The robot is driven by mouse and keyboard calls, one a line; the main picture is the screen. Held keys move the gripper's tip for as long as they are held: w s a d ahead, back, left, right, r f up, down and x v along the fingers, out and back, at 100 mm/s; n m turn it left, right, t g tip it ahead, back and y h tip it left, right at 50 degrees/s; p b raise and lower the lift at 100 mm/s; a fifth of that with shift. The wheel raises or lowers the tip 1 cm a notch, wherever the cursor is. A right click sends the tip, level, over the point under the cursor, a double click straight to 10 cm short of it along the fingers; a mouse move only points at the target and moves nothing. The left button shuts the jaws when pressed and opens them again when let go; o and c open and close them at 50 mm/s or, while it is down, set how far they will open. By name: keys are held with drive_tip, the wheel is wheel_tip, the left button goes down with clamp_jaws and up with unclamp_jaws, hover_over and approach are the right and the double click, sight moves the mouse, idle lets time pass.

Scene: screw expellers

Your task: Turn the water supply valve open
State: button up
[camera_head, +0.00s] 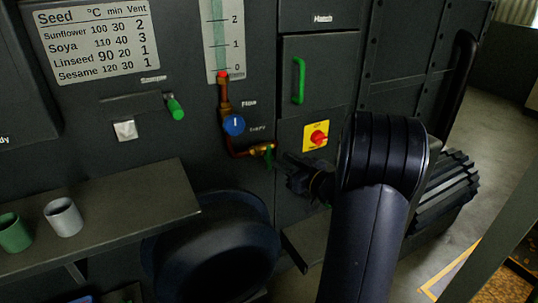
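Copper pipework (225,98) runs down the dark machine panel below a gauge scaled 0 to 2. My arm hides part of the lower right panel.
A red knob on a yellow plate (316,135) is just above my gripper. A green door handle (298,80) is higher up. A shelf (120,215) at left bears a green cup (14,234) and a grey cup (63,218). A round dark tub (215,255) stands below the pipe.

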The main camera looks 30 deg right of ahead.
sight(269, 156)
drive_tip(key=b+x, duration=0.1)
drive_tip(key=x, duration=0.6)
drive_tip(key=shift+w+d, duration=0.1)
drive_tip(key=shift+w, duration=0.05)
clamp_jaws()
